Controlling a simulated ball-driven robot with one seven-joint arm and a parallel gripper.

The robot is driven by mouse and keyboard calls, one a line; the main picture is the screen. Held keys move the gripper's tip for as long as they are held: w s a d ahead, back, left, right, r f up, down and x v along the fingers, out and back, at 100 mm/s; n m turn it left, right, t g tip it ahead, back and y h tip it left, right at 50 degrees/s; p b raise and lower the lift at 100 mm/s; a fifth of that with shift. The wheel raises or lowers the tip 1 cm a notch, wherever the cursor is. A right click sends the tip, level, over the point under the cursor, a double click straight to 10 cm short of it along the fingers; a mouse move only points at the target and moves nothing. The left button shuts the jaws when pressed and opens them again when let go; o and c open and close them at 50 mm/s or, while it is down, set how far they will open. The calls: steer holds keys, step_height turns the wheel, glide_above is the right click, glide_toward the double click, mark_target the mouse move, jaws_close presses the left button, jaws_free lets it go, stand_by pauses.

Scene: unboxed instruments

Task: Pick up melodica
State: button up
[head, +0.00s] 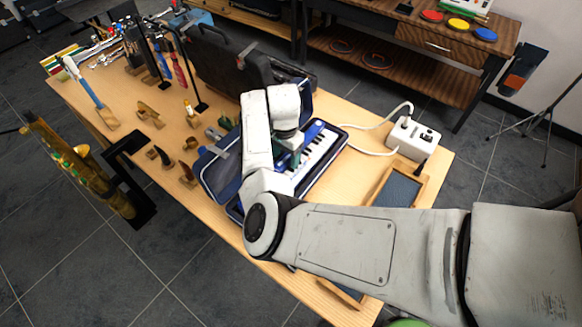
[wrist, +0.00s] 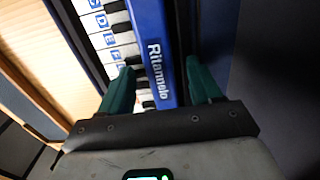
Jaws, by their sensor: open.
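The melodica (head: 318,150) is blue with white and black keys. It lies in an open dark blue case on the wooden table in the head view, partly hidden by my arm. My gripper (wrist: 162,85) is open, with one green finger over the keys and the other beyond the blue edge, beside the dark case lining. In the head view my gripper (head: 290,155) is over the melodica, mostly hidden by my wrist. Contact cannot be told.
A white box with a cable (head: 412,139) and a wooden-framed tray (head: 400,188) are to the right of the case. A large black case (head: 225,65) stands behind. Small wooden stands and instrument parts (head: 160,155) lie to the left. A brass instrument (head: 70,160) stands beside the table.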

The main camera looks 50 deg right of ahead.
steer(key=shift+f, duration=0.1)
steer(key=shift+c, duration=0.4)
jaws_close()
stand_by(1.1)
